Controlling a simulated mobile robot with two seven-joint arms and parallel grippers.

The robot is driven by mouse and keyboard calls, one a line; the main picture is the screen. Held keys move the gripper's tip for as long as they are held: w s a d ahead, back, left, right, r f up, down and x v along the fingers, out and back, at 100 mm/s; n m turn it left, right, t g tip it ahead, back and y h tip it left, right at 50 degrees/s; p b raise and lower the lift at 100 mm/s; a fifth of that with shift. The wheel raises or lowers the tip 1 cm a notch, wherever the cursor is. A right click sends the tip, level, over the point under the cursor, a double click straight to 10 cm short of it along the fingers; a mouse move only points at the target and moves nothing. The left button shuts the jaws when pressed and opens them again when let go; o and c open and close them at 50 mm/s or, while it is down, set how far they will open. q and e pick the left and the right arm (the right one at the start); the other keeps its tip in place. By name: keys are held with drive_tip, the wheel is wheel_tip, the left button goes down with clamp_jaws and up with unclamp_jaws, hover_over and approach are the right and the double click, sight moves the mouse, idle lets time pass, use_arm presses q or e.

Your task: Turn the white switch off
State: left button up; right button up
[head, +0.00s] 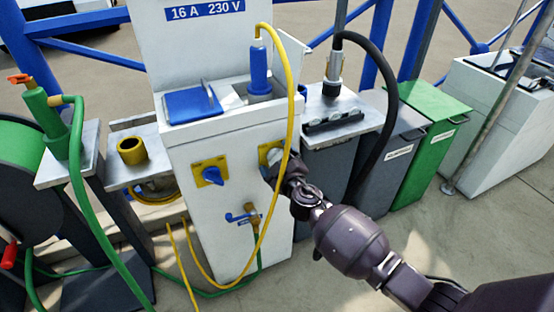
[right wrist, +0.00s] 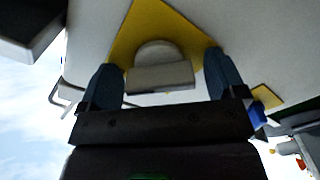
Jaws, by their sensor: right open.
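The white switch (right wrist: 158,70) is a pale knob with a flat grip bar on a yellow plate (right wrist: 150,22), seen in the right wrist view. My right gripper (right wrist: 162,75) is open, with one blue-grey finger on each side of the switch; whether they touch it I cannot tell. In the head view my right gripper (head: 271,174) is at the front of the white pedestal (head: 225,225), covering most of the switch and part of its yellow plate (head: 265,150). My left gripper is not in view.
A blue switch (head: 212,176) on a yellow plate sits left of it. A blue-handled tap (head: 245,217) is below. A yellow cable (head: 289,90) hangs from a blue plug (head: 259,72) close by the gripper. Grey and green bins (head: 428,135) stand at right.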

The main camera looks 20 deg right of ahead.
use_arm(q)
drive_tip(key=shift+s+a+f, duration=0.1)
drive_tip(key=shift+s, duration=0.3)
use_arm(e)
drive_tip(key=c, duration=0.9)
